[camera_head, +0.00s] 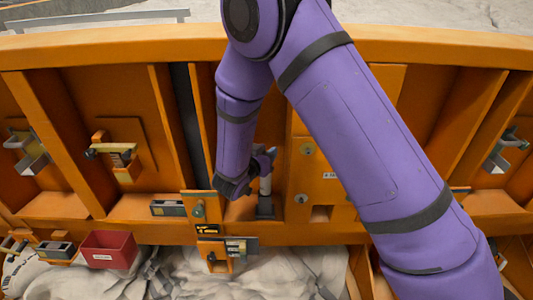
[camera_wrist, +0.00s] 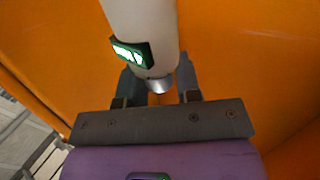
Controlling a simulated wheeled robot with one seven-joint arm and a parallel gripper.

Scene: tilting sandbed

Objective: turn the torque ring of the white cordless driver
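The white cordless driver (camera_wrist: 145,22) fills the top middle of the wrist view, with a dark and green lit panel on its side and a silver nose at its near end. In the head view its pale body (camera_head: 265,185) stands upright on a dark base in an orange bay. My gripper (camera_wrist: 158,75) has one dark finger on each side of the driver's nose end; it shows in the head view at the driver's top (camera_head: 262,158). The fingers are apart, but contact with the driver is unclear. I cannot make out the torque ring separately.
An orange panel wall (camera_head: 395,207) with ribs and ledges stands around the driver. Small fixtures, including a latch (camera_head: 197,211), lie just left and below. A red bin (camera_head: 108,250) sits at lower left on pale, lumpy material. My purple arm hides much of the middle.

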